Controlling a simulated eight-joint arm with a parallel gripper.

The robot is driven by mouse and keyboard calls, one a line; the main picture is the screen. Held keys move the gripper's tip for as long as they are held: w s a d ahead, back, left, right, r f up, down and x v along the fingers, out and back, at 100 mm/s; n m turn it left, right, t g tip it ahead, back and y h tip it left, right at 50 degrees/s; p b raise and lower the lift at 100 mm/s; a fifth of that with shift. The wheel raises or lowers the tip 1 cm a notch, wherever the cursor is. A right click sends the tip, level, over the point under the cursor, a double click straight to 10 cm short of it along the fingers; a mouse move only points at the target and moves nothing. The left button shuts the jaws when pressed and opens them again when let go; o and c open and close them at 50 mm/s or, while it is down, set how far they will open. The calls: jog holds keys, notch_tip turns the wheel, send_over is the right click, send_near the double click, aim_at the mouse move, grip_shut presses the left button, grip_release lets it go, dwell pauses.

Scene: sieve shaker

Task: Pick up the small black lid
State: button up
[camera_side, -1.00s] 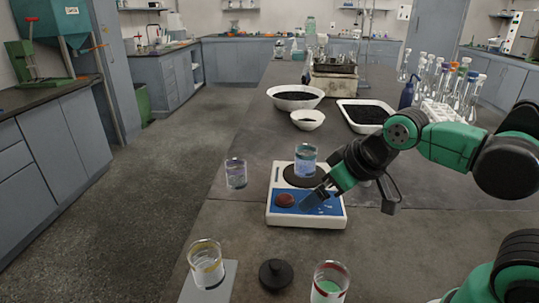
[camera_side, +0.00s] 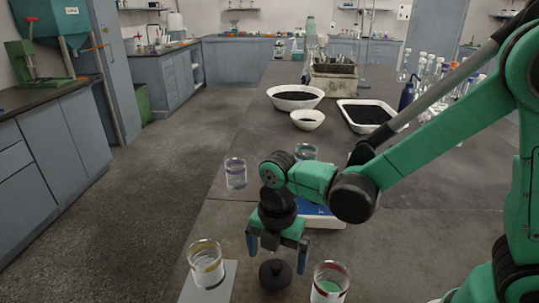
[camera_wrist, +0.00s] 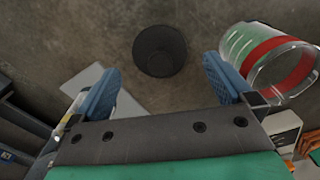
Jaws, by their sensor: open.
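The small black lid (camera_side: 275,274) lies on the bench with its knob up, between two glass beakers in the side view. In the wrist view the lid (camera_wrist: 159,50) is a dark round shape ahead of my fingers, centred between them. My gripper (camera_side: 276,262) points down just above and behind the lid, with its two blue fingers spread wide. The fingers also show in the wrist view (camera_wrist: 162,80), open with nothing between them. They do not appear to touch the lid.
A beaker with a yellow band (camera_side: 206,264) stands left of the lid on a grey plate (camera_side: 226,285). A red-banded beaker with green contents (camera_side: 329,284) stands close on the right, near a finger in the wrist view. A scale (camera_side: 322,220) is behind my gripper, partly hidden.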

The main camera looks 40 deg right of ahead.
aim_at(276, 263)
jog(key=shift+f, duration=1.5)
jog(key=c, duration=1.1)
